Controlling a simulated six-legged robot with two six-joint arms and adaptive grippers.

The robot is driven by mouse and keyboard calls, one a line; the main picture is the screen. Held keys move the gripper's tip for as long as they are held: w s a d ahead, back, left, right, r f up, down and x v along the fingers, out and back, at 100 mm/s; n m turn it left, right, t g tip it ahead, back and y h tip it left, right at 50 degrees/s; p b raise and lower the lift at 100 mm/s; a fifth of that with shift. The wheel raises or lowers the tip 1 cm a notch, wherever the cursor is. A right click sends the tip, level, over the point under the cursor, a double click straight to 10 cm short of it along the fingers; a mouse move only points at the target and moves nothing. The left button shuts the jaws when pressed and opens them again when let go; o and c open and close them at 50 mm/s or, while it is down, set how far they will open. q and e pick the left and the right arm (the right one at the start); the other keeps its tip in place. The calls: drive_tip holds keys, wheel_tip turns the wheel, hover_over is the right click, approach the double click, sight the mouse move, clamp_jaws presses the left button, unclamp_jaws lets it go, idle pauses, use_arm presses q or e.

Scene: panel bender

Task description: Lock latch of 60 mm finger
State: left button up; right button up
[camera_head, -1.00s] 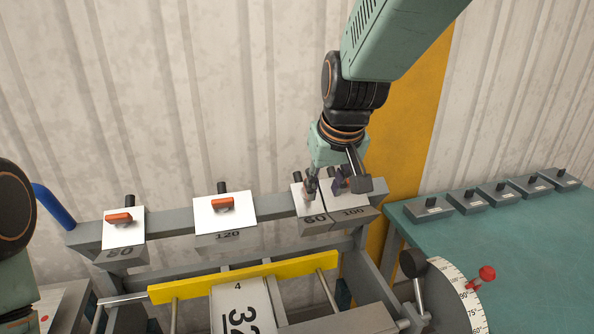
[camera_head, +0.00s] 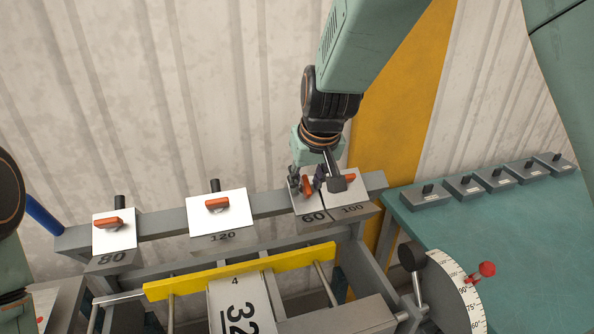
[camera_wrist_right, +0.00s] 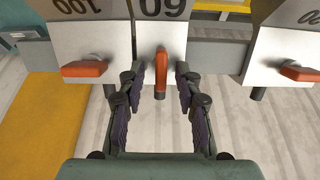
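The 60 mm finger (camera_head: 312,215) is a narrow white-topped block marked 60 on the grey beam. It also shows at the top middle of the wrist view (camera_wrist_right: 174,40). Its orange latch (camera_wrist_right: 160,74) points lengthwise toward my gripper, while the neighbouring latches lie crosswise. My right gripper (camera_head: 306,182) is over this finger. In the wrist view my right gripper (camera_wrist_right: 160,95) is open, with one dark finger on each side of the latch and gaps between. My left gripper is out of view; only part of that arm shows at the left edge.
The 100 finger (camera_head: 352,210) stands directly right of the 60 finger, its orange latch (camera_wrist_right: 84,69) close to my gripper. The 120 finger (camera_head: 232,226) and 80 finger (camera_head: 112,242) stand further left. A teal table (camera_head: 500,240) with several grey blocks is at right.

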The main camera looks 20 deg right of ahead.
drive_tip(key=shift+d+f, duration=0.1)
drive_tip(key=shift+f, duration=0.1)
drive_tip(key=shift+s+r, duration=0.1)
drive_tip(key=shift+s, duration=0.1)
drive_tip(key=shift+s+r, duration=0.25)
drive_tip(key=shift+s, duration=0.25)
drive_tip(key=shift+a, duration=0.25)
drive_tip(key=shift+c, duration=0.6)
drive_tip(key=shift+w, duration=0.15)
drive_tip(key=shift+c, duration=0.9)
drive_tip(key=shift+w+d+f, duration=0.1)
drive_tip(key=shift+w+f, duration=0.2)
drive_tip(key=shift+w, duration=0.2)
drive_tip(key=shift+c, duration=1.4)
drive_tip(key=shift+d, duration=0.1)
clamp_jaws()
drive_tip(key=shift+s+r, duration=0.1)
drive_tip(key=shift+s, duration=0.1)
